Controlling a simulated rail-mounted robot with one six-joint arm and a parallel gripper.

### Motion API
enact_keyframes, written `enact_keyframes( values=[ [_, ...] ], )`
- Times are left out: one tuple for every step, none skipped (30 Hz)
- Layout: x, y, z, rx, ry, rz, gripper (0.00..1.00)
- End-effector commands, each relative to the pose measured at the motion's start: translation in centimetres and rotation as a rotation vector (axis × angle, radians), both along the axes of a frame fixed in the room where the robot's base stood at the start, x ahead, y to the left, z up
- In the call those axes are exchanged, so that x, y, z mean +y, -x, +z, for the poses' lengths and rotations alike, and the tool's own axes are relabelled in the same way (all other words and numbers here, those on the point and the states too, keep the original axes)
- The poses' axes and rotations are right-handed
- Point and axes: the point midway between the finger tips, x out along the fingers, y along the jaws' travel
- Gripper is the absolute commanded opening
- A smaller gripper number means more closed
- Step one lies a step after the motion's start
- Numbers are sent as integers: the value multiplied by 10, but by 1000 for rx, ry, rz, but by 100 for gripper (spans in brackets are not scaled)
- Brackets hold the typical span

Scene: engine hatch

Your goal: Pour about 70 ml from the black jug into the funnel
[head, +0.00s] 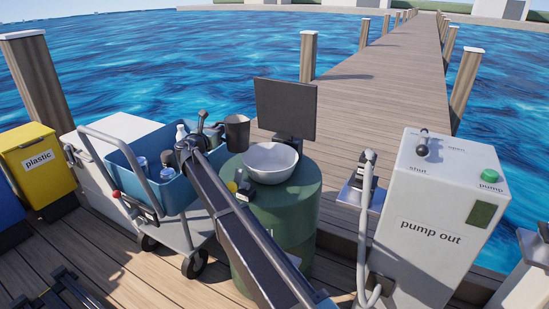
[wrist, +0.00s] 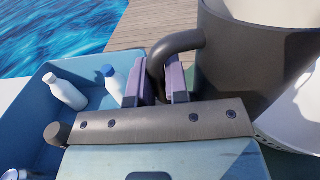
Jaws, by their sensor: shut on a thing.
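The black jug (head: 237,132) is held in the air beside and above a white bowl-shaped vessel (head: 270,163). In the wrist view the jug (wrist: 248,60) is large, with its handle between the fingers. My gripper (head: 212,128) is shut on the jug's handle; its fingers also show in the wrist view (wrist: 160,84). The jug looks roughly upright, and no stream of liquid shows. The white vessel stands on a green drum and is partly seen at the right of the wrist view (wrist: 296,122). I cannot tell whether it is the funnel.
A blue crate (head: 184,194) with bottles sits on a cart at the left of the green drum (head: 285,212). A dark panel (head: 285,108) stands behind the vessel. The pump out box (head: 432,210) stands to the right, and a yellow plastic bin (head: 38,165) at far left.

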Motion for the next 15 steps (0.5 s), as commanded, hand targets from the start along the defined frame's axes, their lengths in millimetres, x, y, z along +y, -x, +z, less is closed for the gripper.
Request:
enact_keyframes(
  values=[
    [0, 0, 0, 0, 1, 0, 0],
    [0, 0, 0, -1, 1, 0, 0],
    [0, 0, 1, 0, -1, 0, 0],
    [0, 1, 2, -2, -4, 0, 0],
    [-1, 1, 2, -2, -8, 0, 0],
    [-1, 1, 4, -3, -14, 0, 0],
    [-2, 1, 5, -4, -21, 0, 0],
    [-2, 1, 6, -6, -29, -1, 0],
    [-3, 1, 8, -8, -41, 0, 0],
    [-3, 1, 9, -10, -50, -1, 0],
    [-4, 1, 11, -13, -62, -1, 0],
    [-5, 2, 13, -16, -79, -1, 0],
    [-6, 2, 15, -18, -91, -2, 0],
    [-7, 2, 17, -22, -107, -1, 0],
    [-8, 2, 19, -26, -127, -2, 0]
  ],
)
